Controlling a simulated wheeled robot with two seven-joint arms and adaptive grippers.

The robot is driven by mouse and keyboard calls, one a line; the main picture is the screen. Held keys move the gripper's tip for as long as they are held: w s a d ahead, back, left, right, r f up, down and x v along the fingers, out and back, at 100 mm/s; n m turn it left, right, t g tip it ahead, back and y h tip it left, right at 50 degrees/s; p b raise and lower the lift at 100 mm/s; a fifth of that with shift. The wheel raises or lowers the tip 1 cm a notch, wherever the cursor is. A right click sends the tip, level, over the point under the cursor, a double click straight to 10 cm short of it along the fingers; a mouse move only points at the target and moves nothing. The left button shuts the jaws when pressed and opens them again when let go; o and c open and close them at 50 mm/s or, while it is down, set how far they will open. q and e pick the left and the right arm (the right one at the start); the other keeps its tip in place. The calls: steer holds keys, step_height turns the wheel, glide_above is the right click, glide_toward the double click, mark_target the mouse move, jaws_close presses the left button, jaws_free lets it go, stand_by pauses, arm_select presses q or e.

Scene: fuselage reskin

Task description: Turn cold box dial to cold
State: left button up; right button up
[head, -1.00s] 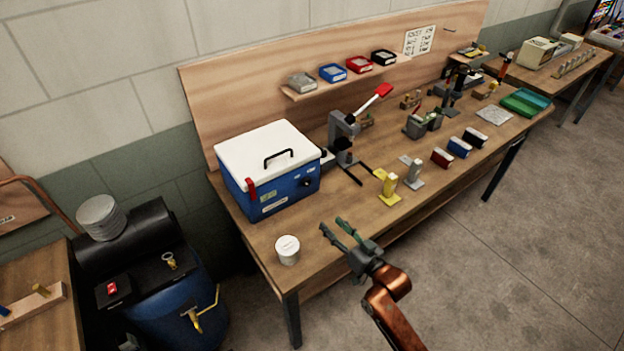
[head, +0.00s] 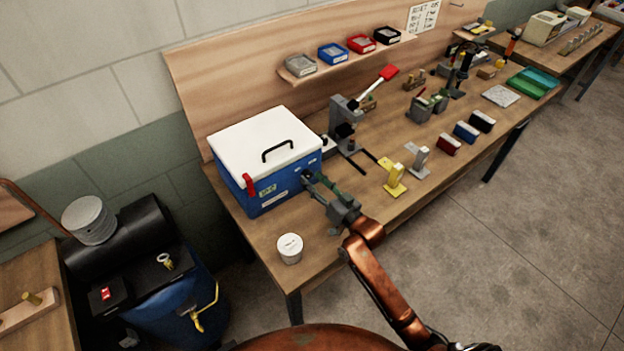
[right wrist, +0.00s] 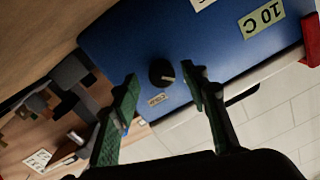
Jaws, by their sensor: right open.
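The cold box (head: 262,190) is blue with a white lid, a black handle and a red latch, and stands at the left end of the workbench. Its black dial (right wrist: 162,72) shows on the blue face in the right wrist view, with a pale pointer mark and a small label (right wrist: 157,99) beside it. My right gripper (head: 312,180) is at the box's front right, its fingers pointing at the dial. In the right wrist view its green-padded fingers (right wrist: 160,88) are apart, with the dial between and beyond the tips, not visibly gripped. My left gripper is not in view.
A white tub (head: 290,248) stands near the bench's front edge. A grey press (head: 345,125) with a red-handled lever stands right of the box. A yellow stand (head: 395,178) and a grey stand (head: 420,163) are further right. A "10 C" label (right wrist: 263,18) is on the box.

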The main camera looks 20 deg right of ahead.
steer(key=shift+w+a, duration=0.2)
steer(key=shift+w, duration=0.15)
steer(key=shift+c, duration=0.3)
jaws_close()
steer(key=shift+r, duration=0.1)
